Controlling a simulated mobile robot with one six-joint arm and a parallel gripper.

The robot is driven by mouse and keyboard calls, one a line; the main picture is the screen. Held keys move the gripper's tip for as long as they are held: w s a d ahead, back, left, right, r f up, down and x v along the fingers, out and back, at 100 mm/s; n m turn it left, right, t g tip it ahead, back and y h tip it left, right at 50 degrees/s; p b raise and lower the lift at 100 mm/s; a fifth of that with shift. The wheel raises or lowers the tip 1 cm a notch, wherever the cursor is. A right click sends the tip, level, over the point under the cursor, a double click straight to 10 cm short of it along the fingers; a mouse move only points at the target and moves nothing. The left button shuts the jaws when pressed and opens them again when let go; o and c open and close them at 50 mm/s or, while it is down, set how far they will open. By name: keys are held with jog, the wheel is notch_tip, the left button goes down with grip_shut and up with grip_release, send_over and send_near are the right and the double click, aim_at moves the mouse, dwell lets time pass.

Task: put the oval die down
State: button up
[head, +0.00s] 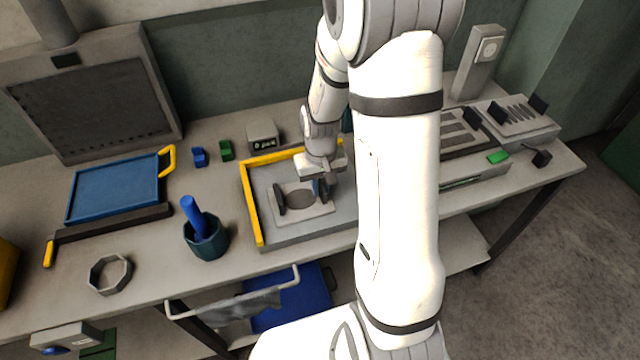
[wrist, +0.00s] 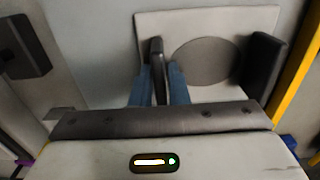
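The oval die is a pale plate (head: 318,209) with a dark oval in the middle and two upright black grips. It lies level in or just over the left part of a grey tray (head: 290,238); I cannot tell if it touches the floor. My gripper (head: 318,186) points down at its right grip. In the wrist view, the blue fingertips (wrist: 159,84) stand on both sides of one black grip with little or no gap, so they look shut on it. The plate (wrist: 207,94) and its other grip show to the right, clear of the fingers.
The tray has yellow edges at left and back. A dark block (wrist: 27,58) stands left in the wrist view. A teal cup (head: 206,240) with a blue tool stands left of the tray. A small display box (head: 262,136) is behind it. My arm hides the tray's right part.

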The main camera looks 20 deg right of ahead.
jog(key=o, duration=0.4)
jog(key=shift+c, duration=0.2)
notch_tip(320, 180, up, 12)
jog(key=s+a+r+t, duration=0.1)
jog(key=s+r, duration=0.3)
jog(key=s, duration=0.3)
jog(key=s+a+r+t, duration=0.1)
jog(key=s+r, duration=0.3)
jog(key=s, duration=0.4)
jog(key=shift+a+t, duration=0.3)
jog(key=shift+t, duration=0.3)
jog(key=shift+s+r, duration=0.1)
